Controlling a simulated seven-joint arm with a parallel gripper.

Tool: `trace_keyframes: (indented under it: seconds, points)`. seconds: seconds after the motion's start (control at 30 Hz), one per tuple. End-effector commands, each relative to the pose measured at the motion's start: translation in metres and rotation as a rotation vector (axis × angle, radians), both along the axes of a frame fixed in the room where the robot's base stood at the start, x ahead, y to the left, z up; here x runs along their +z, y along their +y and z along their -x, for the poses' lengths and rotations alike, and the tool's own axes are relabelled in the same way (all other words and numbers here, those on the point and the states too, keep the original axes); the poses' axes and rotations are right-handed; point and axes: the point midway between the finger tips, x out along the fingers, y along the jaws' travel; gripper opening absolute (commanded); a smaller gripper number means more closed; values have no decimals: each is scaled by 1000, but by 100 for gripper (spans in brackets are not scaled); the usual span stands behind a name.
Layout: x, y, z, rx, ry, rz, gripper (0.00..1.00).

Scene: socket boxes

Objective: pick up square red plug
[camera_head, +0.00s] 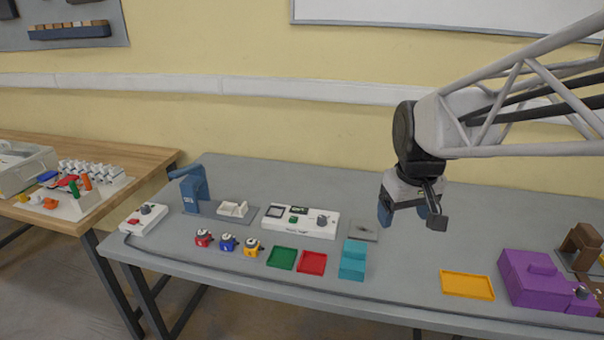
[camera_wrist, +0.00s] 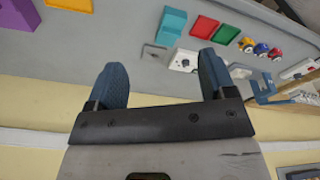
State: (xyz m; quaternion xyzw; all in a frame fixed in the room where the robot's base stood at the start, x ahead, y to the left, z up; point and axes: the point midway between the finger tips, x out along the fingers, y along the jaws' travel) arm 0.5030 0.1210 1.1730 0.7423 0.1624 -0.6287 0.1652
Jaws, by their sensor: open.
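A small red piece (camera_head: 203,238) with a dark and pale top stands on the grey table, left of a blue piece (camera_head: 228,243) and a yellow piece (camera_head: 252,248). It also shows near the upper right of the wrist view (camera_wrist: 247,44). I cannot tell from its size whether it is the square red plug. My gripper (camera_head: 412,210) is open and empty, high above the table and well to the right of these pieces. In the wrist view my gripper (camera_wrist: 160,64) shows two blue fingers spread apart with nothing between them.
A green tray (camera_head: 282,259), a red tray (camera_head: 312,263) and a teal block (camera_head: 353,260) lie right of the small pieces. A white control box (camera_head: 300,223) stands behind. A yellow tray (camera_head: 467,284) and a purple box (camera_head: 545,279) are at right.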

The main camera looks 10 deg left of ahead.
Motion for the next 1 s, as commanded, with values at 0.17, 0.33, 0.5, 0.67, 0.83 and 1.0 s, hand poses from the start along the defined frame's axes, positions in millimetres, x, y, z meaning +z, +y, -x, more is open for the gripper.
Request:
trace_keyframes:
  seconds: [0.17,0.33,0.5,0.67,0.83,1.0]
  points:
    - [-5,41,-36,105,15,11,77]
    - [-12,81,-67,199,27,22,77]
    - [-22,125,-95,297,38,32,77]
    - [-35,170,-117,386,48,42,77]
    - [-52,219,-138,483,60,52,77]
    - [-72,271,-154,580,70,62,77]
